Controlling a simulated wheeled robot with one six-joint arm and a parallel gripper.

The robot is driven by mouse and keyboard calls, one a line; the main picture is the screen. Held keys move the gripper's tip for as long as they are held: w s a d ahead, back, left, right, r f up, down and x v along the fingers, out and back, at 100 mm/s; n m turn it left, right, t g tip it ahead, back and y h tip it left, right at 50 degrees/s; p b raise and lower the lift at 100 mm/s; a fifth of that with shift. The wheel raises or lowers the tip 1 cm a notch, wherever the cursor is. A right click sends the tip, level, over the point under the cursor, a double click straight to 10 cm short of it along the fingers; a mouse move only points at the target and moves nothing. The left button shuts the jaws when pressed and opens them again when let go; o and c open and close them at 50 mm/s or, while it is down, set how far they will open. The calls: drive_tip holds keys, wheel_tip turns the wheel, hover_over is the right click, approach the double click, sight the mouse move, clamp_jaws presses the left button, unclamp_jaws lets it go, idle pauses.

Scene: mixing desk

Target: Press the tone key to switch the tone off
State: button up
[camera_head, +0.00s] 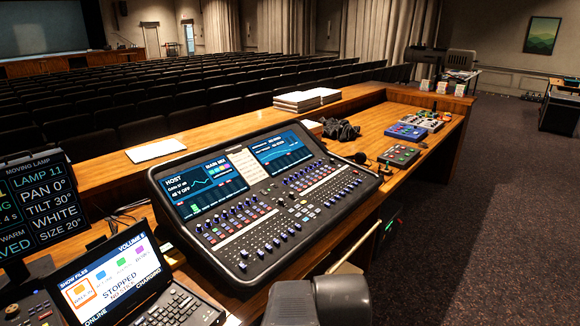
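The mixing desk (262,205) stands tilted on the wooden counter in the middle of the head view. Its left screen (205,187) reads HOST and MAIN MIX, with a green curve; its right screen (279,151) is blue with small text. Rows of small coloured keys and faders cover the panel below. The key labels are too small to read, so I cannot tell which one is the tone key or whether it is lit. My gripper's fingers are not visible.
A laptop (110,278) showing STOPPED and a dark display (40,205) reading LAMP 11 stand at left. White papers (155,150), stacked books (297,101), a black cloth (340,130) and small coloured boxes (405,132) lie on the counter (370,118). Carpet (490,220) is clear at right.

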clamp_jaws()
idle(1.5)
